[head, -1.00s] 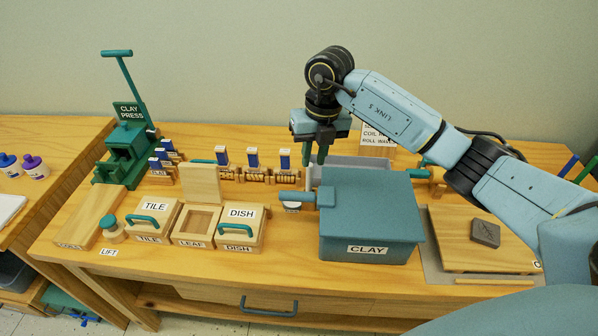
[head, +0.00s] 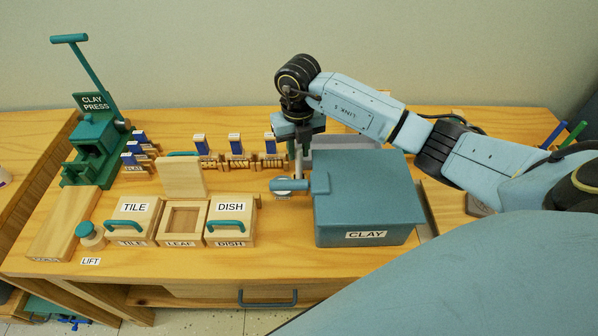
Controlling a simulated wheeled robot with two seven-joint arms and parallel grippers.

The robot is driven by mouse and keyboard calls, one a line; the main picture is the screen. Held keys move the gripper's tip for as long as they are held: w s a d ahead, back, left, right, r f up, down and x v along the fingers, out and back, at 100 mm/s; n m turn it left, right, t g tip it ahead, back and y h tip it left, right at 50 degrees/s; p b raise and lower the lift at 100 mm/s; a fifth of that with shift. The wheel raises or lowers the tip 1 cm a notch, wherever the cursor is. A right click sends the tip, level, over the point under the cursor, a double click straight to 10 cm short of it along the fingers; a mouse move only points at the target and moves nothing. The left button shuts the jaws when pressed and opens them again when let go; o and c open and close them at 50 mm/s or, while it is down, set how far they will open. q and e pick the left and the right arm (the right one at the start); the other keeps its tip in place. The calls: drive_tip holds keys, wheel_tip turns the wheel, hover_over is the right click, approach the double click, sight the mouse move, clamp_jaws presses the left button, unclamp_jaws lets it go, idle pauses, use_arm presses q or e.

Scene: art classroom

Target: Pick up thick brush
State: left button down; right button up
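I cannot pick out the thick brush with certainty. Two upright sticks, one blue (head: 552,135) and one green (head: 573,133), stand at the far right edge of the table; I cannot tell whether either is a brush. My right gripper (head: 298,152) points down behind the teal handle of the clay box, beside the left end of a grey tray (head: 345,142). Its fingertips are partly hidden, and I cannot tell whether it is open or holds anything. My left gripper is not in view.
The teal CLAY box (head: 365,195) stands in front of the gripper. TILE (head: 132,218) and DISH (head: 231,220) boxes sit to its left, with several blue-tagged tools (head: 235,144) behind. The clay press (head: 95,140) is at the far left.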

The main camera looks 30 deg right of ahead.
sight(299, 161)
drive_tip(key=f, duration=0.3)
drive_tip(key=shift+s+f, duration=0.25)
drive_tip(key=shift+f, duration=0.25)
drive_tip(key=shift+c, duration=0.3)
clamp_jaws()
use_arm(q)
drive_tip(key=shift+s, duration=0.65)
